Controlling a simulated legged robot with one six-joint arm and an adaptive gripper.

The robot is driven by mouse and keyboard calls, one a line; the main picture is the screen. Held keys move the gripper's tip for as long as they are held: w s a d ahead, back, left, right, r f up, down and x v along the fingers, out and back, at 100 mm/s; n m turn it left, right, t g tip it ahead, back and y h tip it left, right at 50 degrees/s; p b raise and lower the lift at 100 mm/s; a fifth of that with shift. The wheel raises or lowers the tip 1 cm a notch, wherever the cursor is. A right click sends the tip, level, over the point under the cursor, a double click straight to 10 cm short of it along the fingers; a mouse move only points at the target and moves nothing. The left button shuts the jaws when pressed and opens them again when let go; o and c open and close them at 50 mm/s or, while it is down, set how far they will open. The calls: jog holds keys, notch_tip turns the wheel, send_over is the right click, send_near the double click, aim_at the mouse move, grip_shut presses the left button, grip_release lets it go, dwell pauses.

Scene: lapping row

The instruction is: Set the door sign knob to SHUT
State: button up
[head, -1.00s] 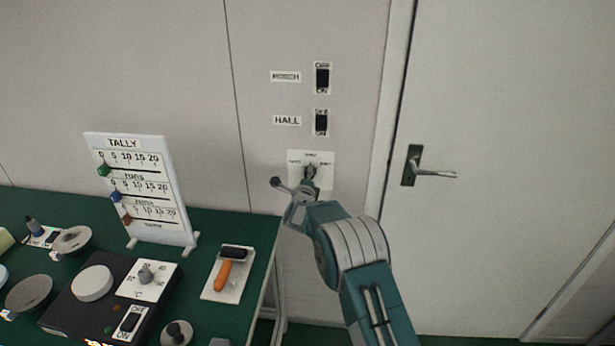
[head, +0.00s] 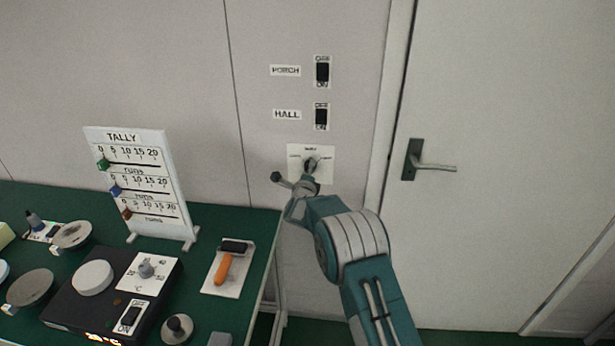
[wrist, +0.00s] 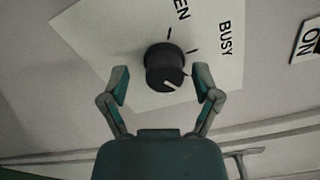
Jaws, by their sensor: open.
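The door sign knob (wrist: 166,68) is a dark round knob with a pale pointer line, on a white plate (wrist: 95,30) fixed to the wall. In the wrist view, part of a word ending in "EN" and the word "BUSY" show on the plate; the SHUT label is not visible there. The pointer line aims toward the lower right of that view, away from both words. My gripper (wrist: 164,82) is open, with one finger on each side of the knob and gaps showing. In the head view, my gripper (head: 295,182) partly covers the plate (head: 325,152).
Above the plate are the HALL switch (head: 321,117) and the PORCH switch (head: 322,72). A door with a lever handle (head: 430,166) is at the right.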

jog(key=s, duration=1.2)
jog(key=shift+a+f, duration=0.15)
jog(key=shift+a, duration=0.1)
jog(key=shift+w, duration=0.1)
jog(key=s+d+r+n+g+y, duration=0.25)
jog(key=s+d+r+n, duration=0.35)
jog(key=r, duration=0.3)
jog(key=s+d+r+n+g+y, duration=0.1)
jog(key=s+d+r+n+g, duration=0.2)
jog(key=s+d+r+n, duration=0.35)
jog(key=s+d+n+g+h, duration=0.1)
jog(key=s+d+n+g, duration=0.2)
jog(key=s, duration=1.2)
jog(key=s+d+n+g+h, duration=0.2)
jog(key=s+d+n+g, duration=0.2)
jog(key=s, duration=1.1)
jog(key=d+n, duration=0.3)
jog(key=d, duration=0.1)
jog(key=shift+s+d+r, duration=0.2)
jog(key=shift+s+r, duration=0.1)
jog(key=shift+s, duration=0.1)
